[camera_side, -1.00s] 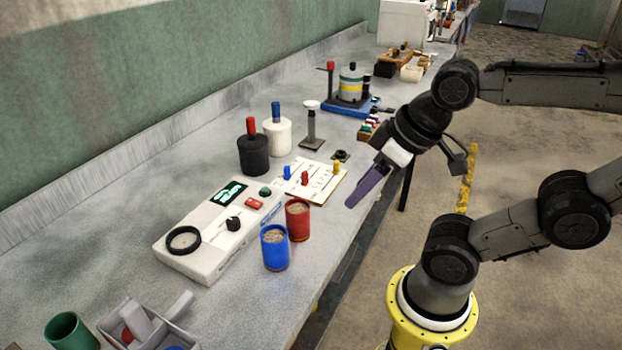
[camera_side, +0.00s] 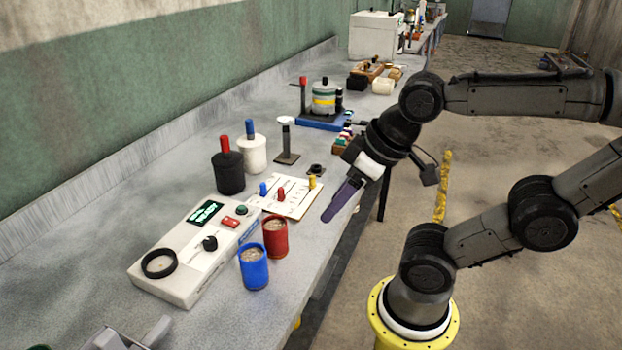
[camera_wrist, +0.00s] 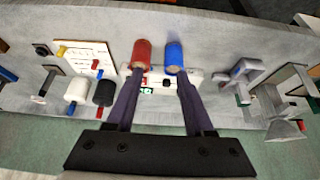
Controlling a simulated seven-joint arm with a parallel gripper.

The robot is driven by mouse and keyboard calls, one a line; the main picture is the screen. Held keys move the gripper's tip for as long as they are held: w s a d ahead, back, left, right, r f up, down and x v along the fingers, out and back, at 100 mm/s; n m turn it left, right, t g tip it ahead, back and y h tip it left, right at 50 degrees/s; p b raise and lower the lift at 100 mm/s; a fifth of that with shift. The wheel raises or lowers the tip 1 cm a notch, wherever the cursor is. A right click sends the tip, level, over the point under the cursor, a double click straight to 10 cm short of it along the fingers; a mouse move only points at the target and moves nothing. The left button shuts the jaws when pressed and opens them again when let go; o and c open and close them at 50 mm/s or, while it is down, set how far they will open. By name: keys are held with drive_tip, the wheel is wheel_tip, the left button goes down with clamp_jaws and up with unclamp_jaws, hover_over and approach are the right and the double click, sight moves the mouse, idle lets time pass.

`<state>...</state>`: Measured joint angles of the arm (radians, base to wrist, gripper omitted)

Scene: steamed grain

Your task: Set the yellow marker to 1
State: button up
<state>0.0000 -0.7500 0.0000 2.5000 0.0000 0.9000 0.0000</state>
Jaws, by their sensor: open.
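The yellow marker (camera_side: 312,182) stands at the right end of a white board (camera_side: 292,207) with slot lines, beside a red marker (camera_side: 281,194) and a blue marker (camera_side: 263,189). The board's printed numbers are too small to read. My gripper (camera_side: 330,214) has long purple fingers and hangs right of the board, near the bench's front edge, apart from the yellow marker. In the wrist view my gripper (camera_wrist: 157,78) is open with nothing held between its fingers. The yellow marker (camera_wrist: 61,51) shows there at the left, outside the fingers.
A red cup (camera_side: 275,238) and a blue cup (camera_side: 254,268) with grain stand in front of the board. A white device (camera_side: 190,262) with dial and display lies left. Black (camera_side: 229,174) and white (camera_side: 253,155) bottles and a small stand (camera_side: 287,140) are behind.

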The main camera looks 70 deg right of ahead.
idle(0.4)
drive_tip(key=w+d+r+n, duration=0.2)
drive_tip(key=w+d+r, duration=0.1)
drive_tip(key=w+r, duration=0.4)
drive_tip(key=m+g, duration=0.5)
drive_tip(key=g, duration=0.1)
hover_over(313, 176)
wheel_tip(313, 176, down, 10)
wheel_tip(313, 176, down, 14)
drive_tip(key=shift+w+r, duration=0.1)
clamp_jaws()
